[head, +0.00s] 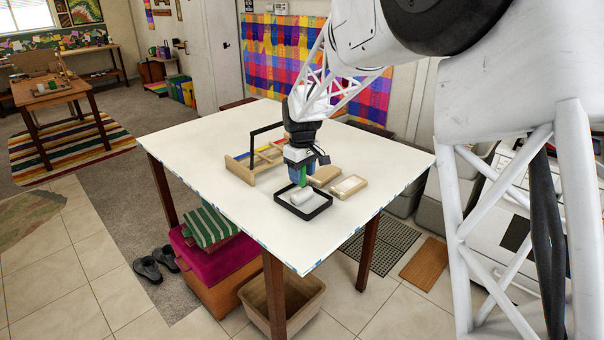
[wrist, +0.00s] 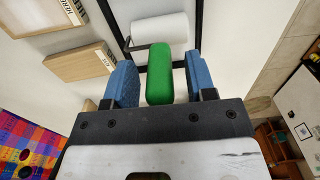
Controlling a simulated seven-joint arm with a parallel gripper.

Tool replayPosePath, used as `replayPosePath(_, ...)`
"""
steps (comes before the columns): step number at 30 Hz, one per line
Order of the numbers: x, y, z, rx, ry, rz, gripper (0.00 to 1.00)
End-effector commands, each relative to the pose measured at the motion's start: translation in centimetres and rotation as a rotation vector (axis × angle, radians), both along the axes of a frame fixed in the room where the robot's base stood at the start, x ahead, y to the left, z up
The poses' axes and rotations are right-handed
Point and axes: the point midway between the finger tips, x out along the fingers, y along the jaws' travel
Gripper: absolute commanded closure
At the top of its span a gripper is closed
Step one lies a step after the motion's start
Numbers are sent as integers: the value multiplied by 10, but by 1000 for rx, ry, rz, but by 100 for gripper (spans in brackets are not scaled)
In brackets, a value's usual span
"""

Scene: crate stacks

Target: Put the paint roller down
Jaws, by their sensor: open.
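The paint roller has a green handle (wrist: 159,78) and a white roller sleeve (wrist: 162,28). In the head view the sleeve (head: 301,197) lies in the black-rimmed tray (head: 284,205) on the white table. The handle stands up from it between the blue fingers of my gripper (wrist: 157,72). The fingers are open, with a gap showing on each side of the handle in the wrist view. In the head view my gripper (head: 301,171) is low over the tray's back edge and partly hides the handle.
Wooden boxes (head: 349,187) stand just right of the tray, one partly behind my gripper. A wooden carrier (head: 240,172) with a black handle and coloured bars stands behind left. The table (head: 215,150) is bare at the left and front.

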Motion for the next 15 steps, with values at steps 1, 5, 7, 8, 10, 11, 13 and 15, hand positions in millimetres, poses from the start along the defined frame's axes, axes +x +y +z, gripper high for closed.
replayPosePath(1,0,0,3,1,-1,0,49)
replayPosePath(5,0,0,14,1,-2,0,49)
replayPosePath(7,1,0,22,1,-4,0,49)
replayPosePath(8,0,0,26,0,-3,0,49)
replayPosePath(10,1,0,36,1,-4,0,49)
replayPosePath(11,1,0,41,1,-4,0,49)
replayPosePath(13,0,0,52,1,-2,0,49)
replayPosePath(15,1,0,63,1,-4,0,49)
